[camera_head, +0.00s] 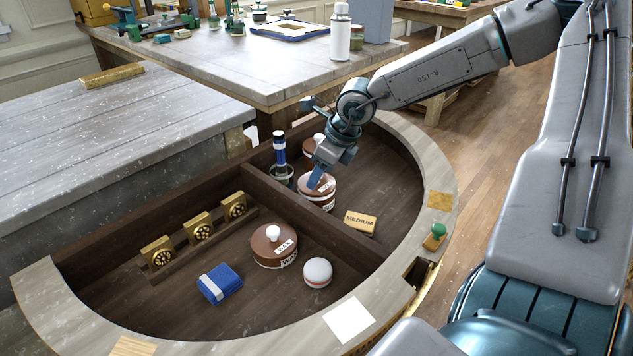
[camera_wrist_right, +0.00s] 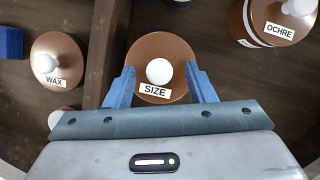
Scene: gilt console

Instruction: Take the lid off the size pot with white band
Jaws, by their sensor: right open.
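The size pot (camera_head: 316,199) stands in the dark curved tray, right of the divider, partly hidden by my right gripper (camera_head: 318,178). In the right wrist view its round brown lid (camera_wrist_right: 160,48) has a white knob (camera_wrist_right: 159,71) and a SIZE label. The lid appears to be on the pot. My right gripper (camera_wrist_right: 160,76) is open over the lid, one blue finger on each side of the knob. I cannot tell whether the fingers touch the lid. My left gripper is not in view.
The wax pot (camera_head: 273,250) and a small white-topped pot (camera_head: 317,273) stand left of the divider (camera_head: 287,193). The ochre pot (camera_wrist_right: 263,27) is close by.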

